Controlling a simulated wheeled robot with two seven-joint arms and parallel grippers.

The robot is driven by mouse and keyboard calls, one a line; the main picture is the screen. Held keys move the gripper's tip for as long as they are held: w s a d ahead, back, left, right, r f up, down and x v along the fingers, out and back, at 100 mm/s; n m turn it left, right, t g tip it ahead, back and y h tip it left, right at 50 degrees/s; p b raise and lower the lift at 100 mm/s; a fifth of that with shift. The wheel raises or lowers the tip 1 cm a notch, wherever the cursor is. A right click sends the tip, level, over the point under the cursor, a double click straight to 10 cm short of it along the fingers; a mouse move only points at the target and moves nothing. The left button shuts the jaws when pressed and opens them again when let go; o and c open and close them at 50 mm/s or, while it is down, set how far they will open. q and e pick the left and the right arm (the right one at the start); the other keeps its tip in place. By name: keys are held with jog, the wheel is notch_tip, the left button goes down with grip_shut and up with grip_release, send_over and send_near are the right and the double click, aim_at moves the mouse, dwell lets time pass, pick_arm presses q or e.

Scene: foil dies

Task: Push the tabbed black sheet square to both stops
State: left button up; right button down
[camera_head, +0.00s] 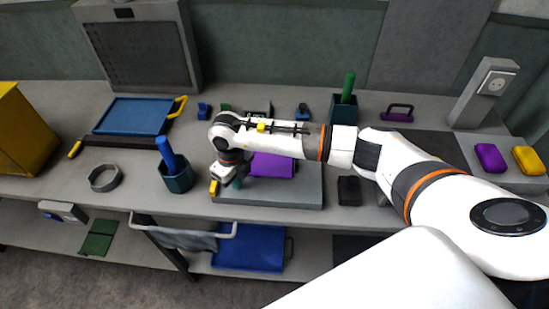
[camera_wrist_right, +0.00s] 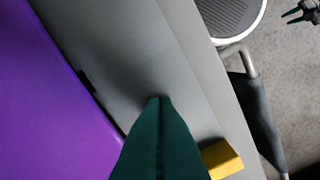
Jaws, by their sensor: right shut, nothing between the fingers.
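I see no black sheet on the grey board (camera_head: 290,194); a purple sheet (camera_head: 272,165) lies on it, partly hidden by my right arm. In the right wrist view the purple sheet (camera_wrist_right: 50,105) fills the left side, with a small black piece (camera_wrist_right: 87,80) at its edge. A yellow block (camera_head: 214,187) sits at the board's left end and also shows in the wrist view (camera_wrist_right: 221,158). My right gripper (camera_head: 238,184) is shut and empty, its green fingers over bare board between sheet and yellow block. My left gripper (camera_wrist_right: 292,16) shows small at the wrist view's corner, its prongs apart.
A teal cup (camera_head: 177,181) with a blue stick stands left of the board. A grey ring (camera_head: 104,178) lies further left. A black block (camera_head: 349,190) is right of the board. A blue tray (camera_head: 133,116) lies behind left. The shelf below holds a blue bin (camera_head: 248,247).

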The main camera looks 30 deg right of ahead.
dwell(0.4)
jog(key=shift+w+d+b, duration=0.7)
jog(key=shift+w+b, duration=0.2)
jog(key=shift+w, duration=0.1)
jog(key=shift+w+d+b, duration=0.7)
jog(key=shift+w+b, duration=0.2)
jog(key=shift+w, duration=0.1)
jog(key=shift+r, duration=0.1)
jog(key=shift+s+a, duration=0.1)
jog(key=shift+s, duration=0.05)
jog(key=shift+s+a+p, duration=0.25)
jog(key=shift+s+p, duration=0.1)
jog(key=shift+r, duration=0.1)
notch_tip(320, 180, up, 8)
jog(key=p, duration=0.4)
jog(key=shift+p, duration=0.35)
